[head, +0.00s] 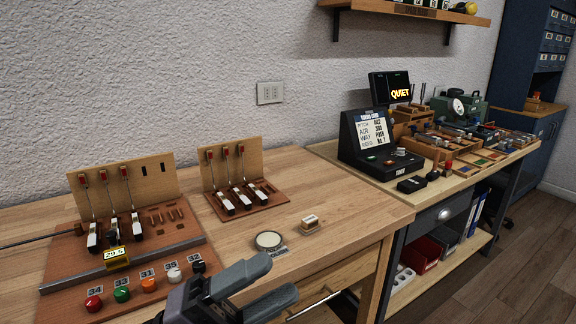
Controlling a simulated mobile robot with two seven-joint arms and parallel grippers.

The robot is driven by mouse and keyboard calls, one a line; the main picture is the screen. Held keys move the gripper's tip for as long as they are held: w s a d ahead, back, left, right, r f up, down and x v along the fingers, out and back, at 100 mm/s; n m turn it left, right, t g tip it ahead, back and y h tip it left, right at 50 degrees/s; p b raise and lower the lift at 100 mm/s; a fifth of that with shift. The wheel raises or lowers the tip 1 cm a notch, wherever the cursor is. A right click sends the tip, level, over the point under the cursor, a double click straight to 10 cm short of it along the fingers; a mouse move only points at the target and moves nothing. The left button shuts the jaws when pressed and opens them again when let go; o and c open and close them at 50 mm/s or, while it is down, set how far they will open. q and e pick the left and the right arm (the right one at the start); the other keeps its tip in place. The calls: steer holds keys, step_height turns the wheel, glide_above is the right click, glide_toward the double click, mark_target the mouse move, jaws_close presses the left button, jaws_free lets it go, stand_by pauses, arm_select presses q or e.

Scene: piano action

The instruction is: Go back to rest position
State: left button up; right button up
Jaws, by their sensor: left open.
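My left gripper (281,277) is at the bottom centre of the head view, in front of the wooden workbench (340,215). Its two dark grey fingers are apart, with nothing seen between them. It overlaps the front edge of the bench near a round disc (268,240). The larger piano action board (165,235) stands to its left, with upright hammers and a gauge showing a number. A smaller action board (265,205) with several hammers stands farther back. My right gripper is not in view.
Several coloured knobs (121,294) line the front of the larger board. A small wooden block (309,222) sits right of the disc. The right bench holds a black console (368,147), a "QUIET" display (391,87) and trays of tools. The bench's right front is mostly clear.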

arm_select(q)
steer(key=w+a+f+n+t+y+p, duration=0.1)
steer(key=a+f+n+t+y, duration=0.3)
steer(key=n, duration=0.4)
steer(key=w+a+f+n+t+y+p, duration=0.1)
steer(key=w+a+f+n+t+y, duration=0.2)
steer(key=f+n+y, duration=0.35)
steer(key=a+f+n+t+y, duration=0.3)
steer(key=f+n+t+y, duration=0.25)
steer(key=n, duration=0.35)
steer(key=s+a+f+n+g+y+p, duration=0.1)
steer(key=s+a+f+n+g+y, duration=0.1)
steer(key=s+f, duration=0.4)
steer(key=s+a+f+n+g+y+p, duration=0.1)
steer(key=s+a+f+n+g+y, duration=0.2)
steer(key=f, duration=0.8)
steer(key=s+a+n+g, duration=0.2)
steer(key=s, duration=0.1)
steer(key=shift+s+a+f, duration=0.15)
steer(key=shift+s+f, duration=0.05)
steer(key=shift+s, duration=0.1)
